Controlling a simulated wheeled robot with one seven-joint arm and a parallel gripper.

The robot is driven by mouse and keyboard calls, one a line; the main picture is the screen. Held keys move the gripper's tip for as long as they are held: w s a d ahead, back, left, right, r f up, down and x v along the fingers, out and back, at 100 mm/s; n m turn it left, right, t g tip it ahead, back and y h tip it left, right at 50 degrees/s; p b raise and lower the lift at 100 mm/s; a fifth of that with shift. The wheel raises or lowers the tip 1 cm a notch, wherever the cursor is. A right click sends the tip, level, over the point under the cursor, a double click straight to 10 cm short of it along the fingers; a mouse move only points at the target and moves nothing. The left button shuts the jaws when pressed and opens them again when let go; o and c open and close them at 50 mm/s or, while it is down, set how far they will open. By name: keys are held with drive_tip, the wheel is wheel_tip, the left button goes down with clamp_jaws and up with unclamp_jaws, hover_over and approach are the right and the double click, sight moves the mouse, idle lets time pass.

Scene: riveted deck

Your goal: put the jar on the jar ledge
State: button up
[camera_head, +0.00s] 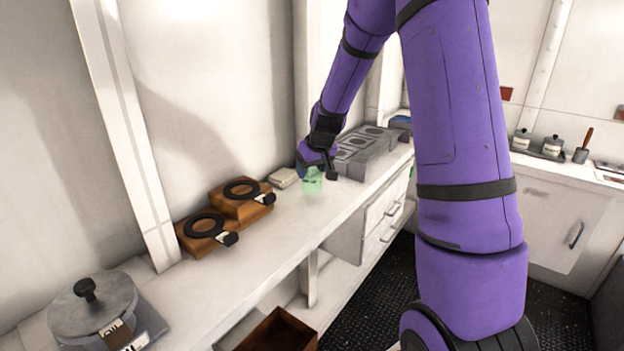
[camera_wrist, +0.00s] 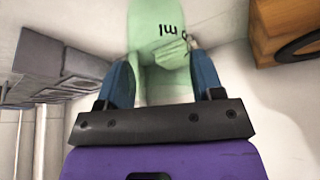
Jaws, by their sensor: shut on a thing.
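A pale green jar (camera_head: 312,182) with dark lettering is held in my gripper (camera_head: 318,166) over the long white counter. In the wrist view the jar (camera_wrist: 158,45) sits between the two blue fingers of my gripper (camera_wrist: 162,80), which are shut on it. I cannot tell whether the jar's base touches the counter. I cannot tell for certain which surface is the jar ledge; a grey block with several square recesses (camera_head: 362,150) stands on the counter just beyond my gripper.
Two wooden blocks with black rings (camera_head: 205,232) (camera_head: 242,196) and a small pale block (camera_head: 283,178) stand along the wall. A grey lidded pot (camera_head: 92,305) is near left. An open brown box (camera_head: 280,332) is below. Free counter (camera_head: 300,215) lies between.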

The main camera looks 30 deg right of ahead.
sight(312, 178)
drive_tip(key=shift+w+d+f, duration=0.1)
drive_tip(key=shift+f, duration=1.65)
drive_tip(key=shift+f, duration=0.15)
drive_tip(key=o, duration=1)
drive_tip(key=shift+c, duration=0.2)
